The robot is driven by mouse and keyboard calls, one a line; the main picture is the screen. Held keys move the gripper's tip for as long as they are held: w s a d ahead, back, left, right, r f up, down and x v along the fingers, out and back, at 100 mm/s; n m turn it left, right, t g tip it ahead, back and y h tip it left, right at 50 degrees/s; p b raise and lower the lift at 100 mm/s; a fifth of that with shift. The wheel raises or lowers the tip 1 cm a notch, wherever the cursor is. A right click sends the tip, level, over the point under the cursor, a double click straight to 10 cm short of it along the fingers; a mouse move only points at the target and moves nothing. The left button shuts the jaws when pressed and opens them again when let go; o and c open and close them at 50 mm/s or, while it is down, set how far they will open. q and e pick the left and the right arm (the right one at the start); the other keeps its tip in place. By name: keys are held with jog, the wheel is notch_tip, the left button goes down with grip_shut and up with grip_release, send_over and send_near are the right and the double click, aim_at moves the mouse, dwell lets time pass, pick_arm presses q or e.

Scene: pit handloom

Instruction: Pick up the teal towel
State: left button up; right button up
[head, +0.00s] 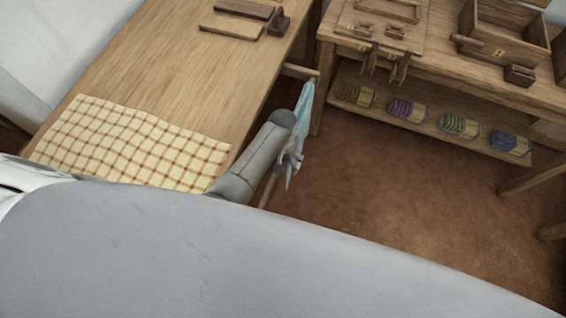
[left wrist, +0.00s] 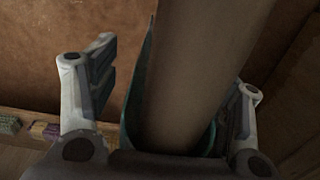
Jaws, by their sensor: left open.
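The teal towel (head: 304,102) hangs at the right side of the wooden table, beside a wooden rail (head: 299,72). My left gripper (head: 289,170) is at the towel's lower end in the head view, and the arm hides part of it. In the left wrist view the gripper's fingers (left wrist: 172,95) are spread apart. A long brown-grey bar-like piece (left wrist: 200,60) runs between them, with dark teal cloth (left wrist: 137,105) showing along its edges. The fingers look apart from the cloth; the contact cannot be made out clearly. My right gripper is not in view.
A yellow checked cloth (head: 130,143) lies on the table (head: 175,75). A bench (head: 425,55) with trays and tools stands at the back right, with several yarn bundles on its lower shelf (head: 390,115). The brown floor (head: 400,200) between is clear.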

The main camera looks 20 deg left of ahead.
pick_arm(q)
grip_shut()
dwell(0.8)
notch_tip(320, 180, up, 12)
jog(key=p, duration=1.3)
jog(key=shift+r, duration=0.15)
notch_tip(320, 180, up, 9)
jog(key=p, duration=0.5)
jog(key=shift+f, duration=0.2)
